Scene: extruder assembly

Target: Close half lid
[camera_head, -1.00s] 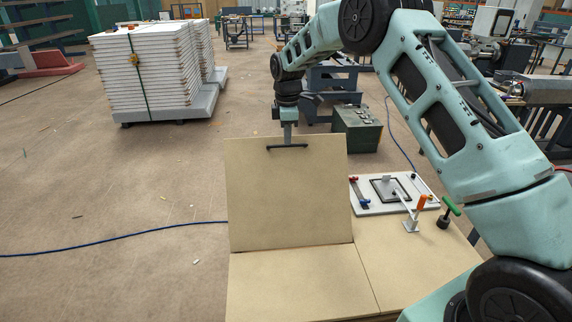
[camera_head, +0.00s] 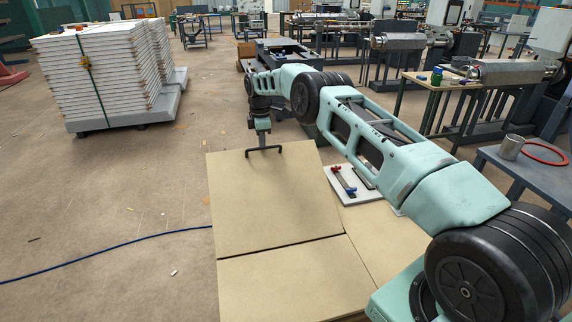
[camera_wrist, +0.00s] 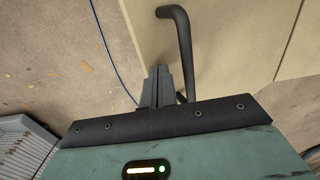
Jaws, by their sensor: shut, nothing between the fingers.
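The half lid (camera_head: 262,200) is a tan board in the head view, hinged along its lower edge and seemingly tilted up from the bench top. A black bar handle (camera_head: 276,148) stands at its far edge. My gripper (camera_head: 263,145) is at this handle. In the wrist view the shut fingers (camera_wrist: 160,74) lie close beside the black handle (camera_wrist: 184,42), on its left, with nothing seen between them. Whether they touch the handle I cannot tell. The lid (camera_wrist: 225,50) fills the upper right of the wrist view.
The tan bench top (camera_head: 295,285) lies in front of the lid. A white fixture board (camera_head: 348,196) with a clamp (camera_head: 343,180) sits to the right, partly behind my arm. Stacked white panels (camera_head: 95,75) stand at the far left. A blue cable (camera_head: 120,247) crosses the floor.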

